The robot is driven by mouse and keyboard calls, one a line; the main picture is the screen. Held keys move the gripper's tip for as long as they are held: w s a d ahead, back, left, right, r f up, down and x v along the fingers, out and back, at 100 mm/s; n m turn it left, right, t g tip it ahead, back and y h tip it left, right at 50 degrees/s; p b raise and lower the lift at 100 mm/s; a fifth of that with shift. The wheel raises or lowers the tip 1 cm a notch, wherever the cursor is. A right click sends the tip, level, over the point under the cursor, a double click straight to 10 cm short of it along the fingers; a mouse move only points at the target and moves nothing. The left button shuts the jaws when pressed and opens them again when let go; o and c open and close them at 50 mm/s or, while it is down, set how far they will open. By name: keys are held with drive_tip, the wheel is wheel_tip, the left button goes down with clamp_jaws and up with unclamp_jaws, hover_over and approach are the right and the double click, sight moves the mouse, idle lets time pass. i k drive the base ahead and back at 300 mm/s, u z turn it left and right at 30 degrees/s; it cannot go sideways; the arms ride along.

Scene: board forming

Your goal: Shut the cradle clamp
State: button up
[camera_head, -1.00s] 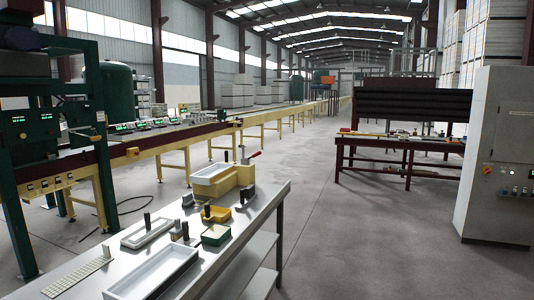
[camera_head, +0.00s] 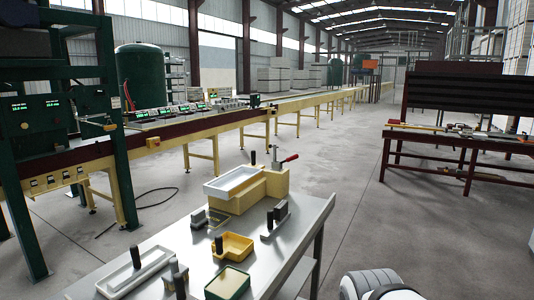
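The cradle (camera_head: 236,202) is a yellow block near the far end of the steel bench. A white rectangular tray (camera_head: 231,183) rests in its left part, with a dark upright post behind it. The clamp (camera_head: 275,160) stands on the block's right part, with a metal upright and a red handle (camera_head: 290,158). The handle sticks out to the right, slightly raised; whether the clamp presses on anything is too small to tell. My gripper is not in view. A white rounded part of my arm shows at the bottom right.
A yellow-framed conveyor (camera_head: 225,125) runs behind. Open floor (camera_head: 365,215) lies right of the bench, before a dark red rack.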

sight(295, 157)
drive_tip(key=z, duration=0.1)
drive_tip(key=i, duration=0.45)
drive_tip(key=z, duration=0.95)
drive_tip(key=i, duration=2.25)
drive_tip(key=u, duration=0.75)
